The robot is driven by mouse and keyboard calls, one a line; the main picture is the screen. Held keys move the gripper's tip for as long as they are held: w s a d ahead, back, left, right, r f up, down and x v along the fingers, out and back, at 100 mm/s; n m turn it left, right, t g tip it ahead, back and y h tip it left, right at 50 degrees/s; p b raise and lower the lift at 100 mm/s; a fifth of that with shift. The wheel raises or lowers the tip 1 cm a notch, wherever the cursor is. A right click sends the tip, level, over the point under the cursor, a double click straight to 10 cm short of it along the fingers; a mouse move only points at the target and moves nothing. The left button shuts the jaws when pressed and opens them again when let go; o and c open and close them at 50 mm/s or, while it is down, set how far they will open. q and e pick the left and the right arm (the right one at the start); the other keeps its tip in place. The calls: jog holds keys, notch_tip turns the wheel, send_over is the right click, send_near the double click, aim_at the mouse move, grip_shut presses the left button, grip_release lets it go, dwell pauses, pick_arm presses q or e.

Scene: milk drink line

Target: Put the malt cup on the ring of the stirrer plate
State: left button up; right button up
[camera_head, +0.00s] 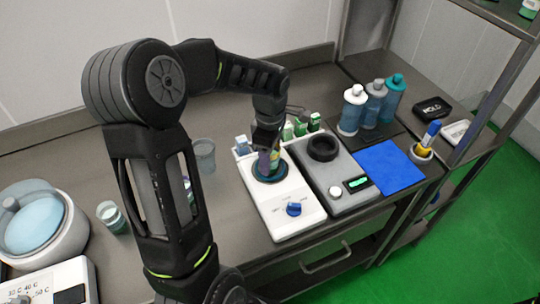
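The stirrer plate (286,214) is a white box with a blue knob on its front and a dark blue ring (259,177) on top. My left gripper (267,151) points down over this ring, with its fingers around a small cup (274,161), apparently the malt cup. The cup is mostly hidden by the fingers; green and purple patches of it show. It appears upright and at the ring, but I cannot tell whether its base touches. My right gripper is not in view.
A grey device (341,180) with a black ring stands close to the right. Behind are several green-capped vials (301,126). Left are a clear beaker (204,156), a small cup (112,217) and a round bath (40,228). Bottles (352,110) and a blue mat (388,168) are right.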

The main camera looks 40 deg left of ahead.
pick_arm(q)
jog(key=shift+o, duration=0.9)
jog(key=shift+r, duration=0.15)
jog(key=shift+r, duration=0.15)
notch_tip(320, 180, up, 12)
jog(key=b, duration=0.1)
jog(key=shift+c, duration=0.6)
dwell(1.4)
